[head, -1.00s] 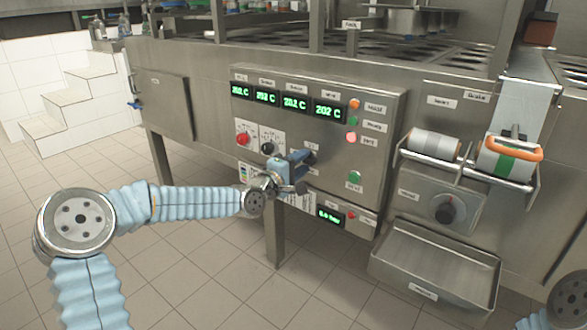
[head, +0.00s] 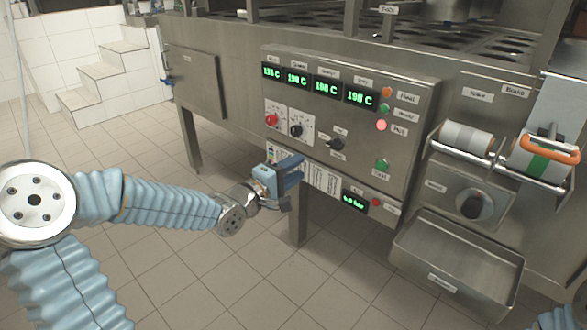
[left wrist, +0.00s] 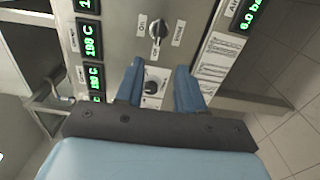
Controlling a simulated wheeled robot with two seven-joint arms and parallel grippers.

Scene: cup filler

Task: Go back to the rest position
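My left gripper (head: 286,182) is in front of the lower part of the machine's control panel (head: 350,115). In the left wrist view its two blue fingers (left wrist: 159,68) stand apart, with nothing held between them. A black rotary knob (left wrist: 152,87) on the panel shows behind the gap. The main rotary switch (head: 336,144), with small labels around it, is above and right of the gripper and clear of it. It also shows in the left wrist view (left wrist: 158,31), beyond the fingertips. My right gripper is out of view; only a bit of my right arm shows at bottom right.
Lit temperature displays (head: 316,87) top the panel. A red knob (head: 271,120) and a black knob (head: 296,130) sit below. A film roll (head: 467,138), an orange-handled tape dispenser (head: 551,143) and a metal tray (head: 425,268) are at right. Tiled floor is free at lower left.

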